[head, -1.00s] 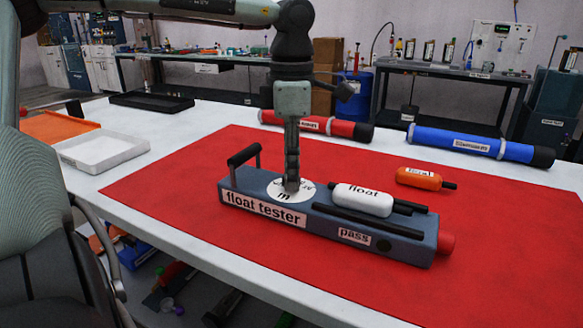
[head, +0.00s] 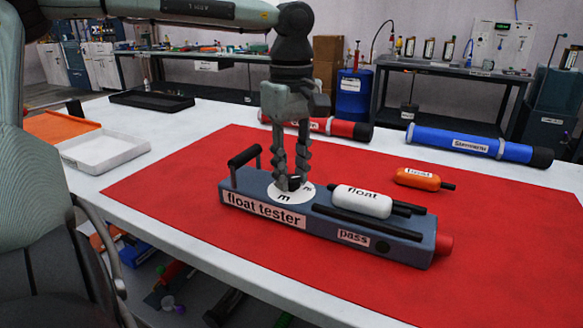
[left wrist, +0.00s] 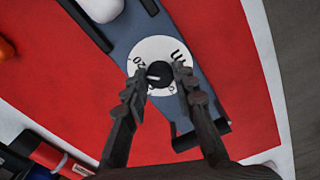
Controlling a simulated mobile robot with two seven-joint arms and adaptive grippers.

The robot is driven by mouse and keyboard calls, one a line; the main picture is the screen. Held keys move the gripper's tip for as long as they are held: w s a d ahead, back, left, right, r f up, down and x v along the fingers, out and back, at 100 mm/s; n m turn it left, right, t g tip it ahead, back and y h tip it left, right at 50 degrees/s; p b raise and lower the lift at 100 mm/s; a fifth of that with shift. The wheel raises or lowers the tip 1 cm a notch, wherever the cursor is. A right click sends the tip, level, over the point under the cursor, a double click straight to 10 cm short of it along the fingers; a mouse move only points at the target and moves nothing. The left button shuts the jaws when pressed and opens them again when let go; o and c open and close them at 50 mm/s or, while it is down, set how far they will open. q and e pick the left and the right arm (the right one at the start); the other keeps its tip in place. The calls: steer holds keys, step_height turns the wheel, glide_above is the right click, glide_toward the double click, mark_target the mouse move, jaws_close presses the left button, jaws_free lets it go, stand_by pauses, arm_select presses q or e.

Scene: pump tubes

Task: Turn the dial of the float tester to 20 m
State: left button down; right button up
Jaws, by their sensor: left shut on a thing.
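The blue-grey float tester (head: 330,225) lies on the red mat, labelled "float tester" and "pass". On its top is a white dial plate (head: 277,190) with a black knob (head: 294,183). My left gripper (head: 291,180) points straight down with its two fingers closed around the knob. In the left wrist view, the knob (left wrist: 159,75) sits between the fingertips, and its short white mark points left, a little below the "20". An "m" and smaller numbers also show on the plate, partly hidden by the fingers. My right gripper is not in view.
A white float (head: 362,201) rests on the tester's right part, beside black rods. A handle (head: 244,156) stands at its left end and a red cap (head: 445,243) at its right. An orange float (head: 419,178), red tube (head: 345,130) and blue tube (head: 460,143) lie behind.

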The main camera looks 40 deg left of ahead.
mark_target(291, 178)
arm_select(q)
steer(key=shift+m, duration=1.1)
steer(key=c, duration=1.2)
jaws_free()
step_height(291, 178, up, 12)
steer(key=shift+s, duration=0.1)
